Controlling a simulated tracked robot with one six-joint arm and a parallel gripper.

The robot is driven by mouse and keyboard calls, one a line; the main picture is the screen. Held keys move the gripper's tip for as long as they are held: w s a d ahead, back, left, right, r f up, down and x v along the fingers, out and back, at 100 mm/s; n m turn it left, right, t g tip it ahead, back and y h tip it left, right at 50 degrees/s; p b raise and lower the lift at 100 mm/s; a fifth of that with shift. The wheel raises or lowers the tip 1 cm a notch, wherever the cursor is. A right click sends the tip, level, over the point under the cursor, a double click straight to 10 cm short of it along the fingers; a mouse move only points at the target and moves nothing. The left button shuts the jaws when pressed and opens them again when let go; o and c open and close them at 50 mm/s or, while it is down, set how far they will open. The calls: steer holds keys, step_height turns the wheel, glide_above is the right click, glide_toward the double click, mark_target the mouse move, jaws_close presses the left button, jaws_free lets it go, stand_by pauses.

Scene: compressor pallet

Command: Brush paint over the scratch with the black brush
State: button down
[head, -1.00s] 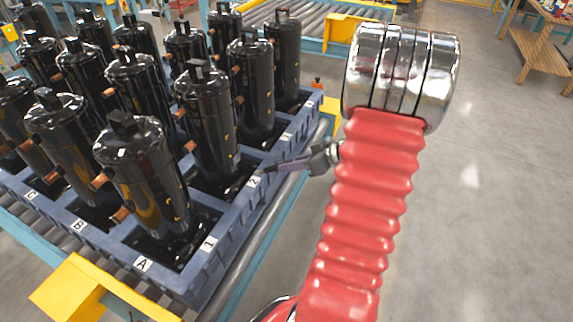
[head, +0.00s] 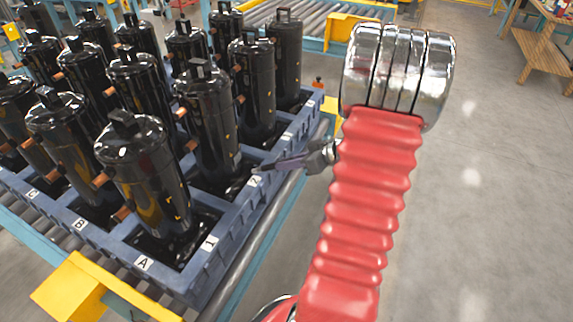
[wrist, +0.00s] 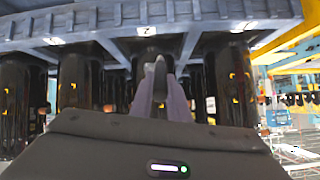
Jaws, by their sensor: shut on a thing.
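My gripper (head: 272,166) is at the right side of the blue pallet, beside the label "2", pointing left toward the black compressors. In the wrist view its purple-grey fingers (wrist: 175,100) are shut on the black brush (wrist: 160,82), a dark narrow shape between them. In the head view the brush is too small to tell from the fingers. The nearest compressor in row 2 (head: 208,115) stands upright just left of the fingertips, with small yellow marks on its side. I cannot make out the scratch in either view, nor whether the brush touches anything.
The blue pallet (head: 212,262) holds several upright compressors with copper stubs, on a roller conveyor. A yellow block (head: 75,290) sits at the front left corner. A wooden bench (head: 543,55) is at the far right. The grey floor (head: 480,200) on the right is clear.

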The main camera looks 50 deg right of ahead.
mark_target(265, 166)
steer(key=shift+w+a+f, duration=0.15)
steer(key=shift+w+a, duration=0.2)
steer(key=shift+w, duration=0.55)
steer(key=shift+w+a+f, duration=0.15)
steer(key=shift+w+a, duration=0.15)
steer(key=shift+w, duration=0.65)
steer(key=shift+w+a+f, duration=0.15)
steer(key=shift+w+a, duration=0.2)
steer(key=shift+w, duration=0.55)
steer(key=shift+w+a, duration=0.2)
steer(key=shift+w, duration=0.3)
steer(key=shift+w+a, duration=0.15)
steer(key=shift+w, duration=0.35)
steer(key=shift+w+d, duration=0.25)
steer(key=shift+d, duration=0.5)
steer(key=shift+w+d, duration=0.25)
steer(key=shift+d, duration=0.5)
steer(key=shift+w+d, duration=0.2)
steer(key=shift+d, duration=0.55)
steer(key=shift+w+d, duration=0.2)
steer(key=shift+d, duration=0.55)
steer(key=shift+a, duration=0.1)
